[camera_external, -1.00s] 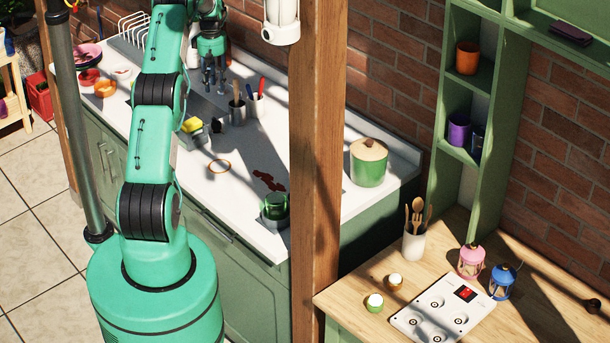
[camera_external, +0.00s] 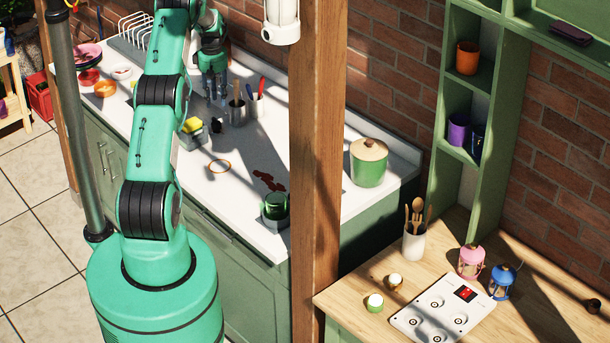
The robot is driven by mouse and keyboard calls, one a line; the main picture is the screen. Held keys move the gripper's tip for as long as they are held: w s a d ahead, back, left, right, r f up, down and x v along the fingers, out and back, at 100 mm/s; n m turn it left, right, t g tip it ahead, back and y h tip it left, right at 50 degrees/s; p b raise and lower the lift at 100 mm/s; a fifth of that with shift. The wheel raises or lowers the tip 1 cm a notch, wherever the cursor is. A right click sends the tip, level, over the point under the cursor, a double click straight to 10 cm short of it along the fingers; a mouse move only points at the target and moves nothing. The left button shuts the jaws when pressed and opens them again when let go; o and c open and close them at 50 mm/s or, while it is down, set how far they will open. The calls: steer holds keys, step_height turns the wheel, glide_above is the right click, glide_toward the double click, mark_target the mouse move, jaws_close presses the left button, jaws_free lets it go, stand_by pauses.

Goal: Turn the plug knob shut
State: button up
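My gripper (camera_external: 217,98) points down over the far part of the white counter (camera_external: 235,180), near the wall and just left of the grey utensil cup (camera_external: 237,112). Its dark fingers look apart, with nothing visible between them. I cannot make out the plug knob; it is too small or hidden behind my arm and gripper. A dark recess that may be the sink shows only partly beside my arm.
A yellow sponge (camera_external: 191,125) in a holder stands beside my arm. A second cup with red and blue handles (camera_external: 257,103) stands to the right. A wooden post (camera_external: 315,180) blocks part of the counter. A green pot (camera_external: 369,163) stands farther right.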

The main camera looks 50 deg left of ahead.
mark_target(216, 125)
step_height(216, 125, down, 8)
steer(key=shift+r, duration=0.15)
stand_by(0.4)
steer(key=shift+c, duration=0.2)
jaws_close()
